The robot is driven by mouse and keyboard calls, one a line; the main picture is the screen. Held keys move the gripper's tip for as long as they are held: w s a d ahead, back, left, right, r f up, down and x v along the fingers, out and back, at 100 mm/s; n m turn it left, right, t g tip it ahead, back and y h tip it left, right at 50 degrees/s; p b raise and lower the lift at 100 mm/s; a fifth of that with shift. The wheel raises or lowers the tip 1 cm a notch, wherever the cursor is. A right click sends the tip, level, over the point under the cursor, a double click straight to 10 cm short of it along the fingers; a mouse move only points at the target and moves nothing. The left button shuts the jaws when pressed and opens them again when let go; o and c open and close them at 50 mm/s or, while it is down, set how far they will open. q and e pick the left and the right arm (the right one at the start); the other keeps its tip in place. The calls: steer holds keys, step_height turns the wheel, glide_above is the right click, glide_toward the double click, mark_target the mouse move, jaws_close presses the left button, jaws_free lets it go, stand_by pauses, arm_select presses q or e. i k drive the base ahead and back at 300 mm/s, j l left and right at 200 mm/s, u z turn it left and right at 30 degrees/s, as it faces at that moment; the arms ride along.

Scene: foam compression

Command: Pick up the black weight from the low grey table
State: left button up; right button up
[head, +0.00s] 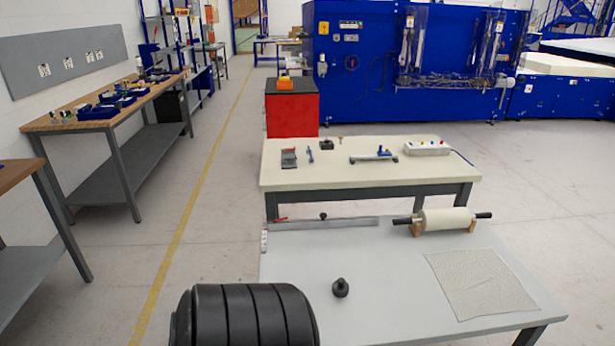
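The low grey table (390,270) fills the lower right of the head view. The black weight (340,288) is a small dark piece with a rounded base and a narrower knob on top. It stands upright on the tabletop, left of the middle, with clear surface around it. Neither of my grippers is in view, and nothing is touching the weight. The front left part of the table is hidden.
On the same table are a foam sheet (480,283) at right, a pale roller (447,221) with black handles at the back, and a long metal ruler (320,224) along the back left edge. A cream table (340,175) with small tools stands behind.

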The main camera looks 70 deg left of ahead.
mark_target(340, 287)
steer(key=u, duration=2.05)
